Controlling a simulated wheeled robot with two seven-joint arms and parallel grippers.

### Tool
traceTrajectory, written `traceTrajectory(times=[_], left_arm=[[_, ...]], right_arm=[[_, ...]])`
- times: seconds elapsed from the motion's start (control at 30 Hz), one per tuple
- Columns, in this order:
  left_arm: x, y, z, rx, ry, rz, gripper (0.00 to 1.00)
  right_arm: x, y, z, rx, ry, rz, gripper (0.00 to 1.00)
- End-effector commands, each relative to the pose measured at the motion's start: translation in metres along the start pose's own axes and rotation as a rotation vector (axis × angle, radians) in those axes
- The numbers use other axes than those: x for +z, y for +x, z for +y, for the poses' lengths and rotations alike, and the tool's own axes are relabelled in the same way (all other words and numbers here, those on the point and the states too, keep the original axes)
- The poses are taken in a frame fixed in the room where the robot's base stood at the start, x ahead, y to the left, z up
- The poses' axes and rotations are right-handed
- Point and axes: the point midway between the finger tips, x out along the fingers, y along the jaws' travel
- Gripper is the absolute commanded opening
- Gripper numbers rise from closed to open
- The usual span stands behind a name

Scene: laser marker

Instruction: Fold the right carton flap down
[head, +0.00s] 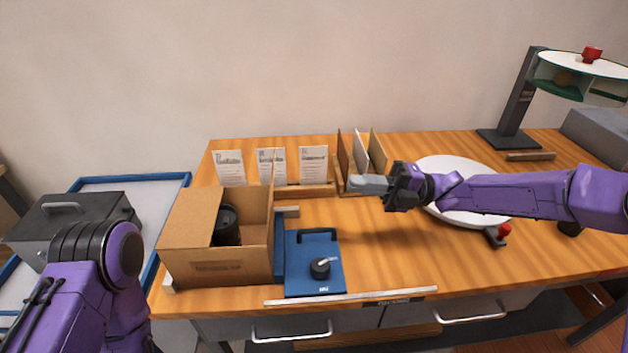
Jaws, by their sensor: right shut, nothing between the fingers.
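The open brown carton (215,268) stands at the left front of the wooden table. A dark cylinder (229,222) shows inside it. The carton's left flap (190,212) lies flat over the left part of the opening. The right flap (271,198) stands roughly upright along the carton's right side, seen nearly edge-on. My right gripper (362,184) is shut and empty, in the air to the right of the carton and apart from the flap. My left arm shows at the lower left, but its gripper is out of view.
A blue plate with a black knob (320,268) lies right of the carton. Cards (313,163) and an upright-panel rack (343,160) stand behind. A white round plate (450,165) lies under my right arm. A dark stand (518,105) is at back right. The front right tabletop is clear.

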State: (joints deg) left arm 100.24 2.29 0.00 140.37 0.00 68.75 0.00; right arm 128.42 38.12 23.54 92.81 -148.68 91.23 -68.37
Motion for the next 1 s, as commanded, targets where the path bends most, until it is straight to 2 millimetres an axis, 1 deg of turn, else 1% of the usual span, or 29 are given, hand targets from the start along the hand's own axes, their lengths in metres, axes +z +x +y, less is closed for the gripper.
traceTrajectory(times=[0.07,0.4,0.5,0.6,0.7,0.8,1.0], left_arm=[[-0.004,-0.009,-0.001,0.0,0.0,0.0,0.0],[-0.017,-0.041,-0.004,0.0,0.0,0.0,0.0],[-0.021,-0.05,-0.004,0.0,0.0,0.0,0.0],[-0.024,-0.057,-0.005,0.0,0.0,0.001,0.0],[-0.025,-0.061,-0.005,0.0,0.0,0.0,0.0],[-0.026,-0.062,-0.005,0.0,0.0,0.0,0.0],[-0.025,-0.061,-0.005,0.0,0.0,0.0,0.0]], right_arm=[[0.0,0.013,0.005,0.0,0.002,0.005,0.0],[-0.001,0.087,0.006,0.0,0.005,0.006,0.0],[-0.001,0.107,0.006,0.0,0.005,0.004,0.0],[-0.001,0.121,0.006,0.0,0.004,0.002,0.0],[0.0,0.13,0.004,0.0,0.003,0.0,0.0],[0.0,0.135,0.003,0.0,0.001,-0.001,0.0],[0.0,0.135,0.001,0.0,0.001,-0.001,0.0]])
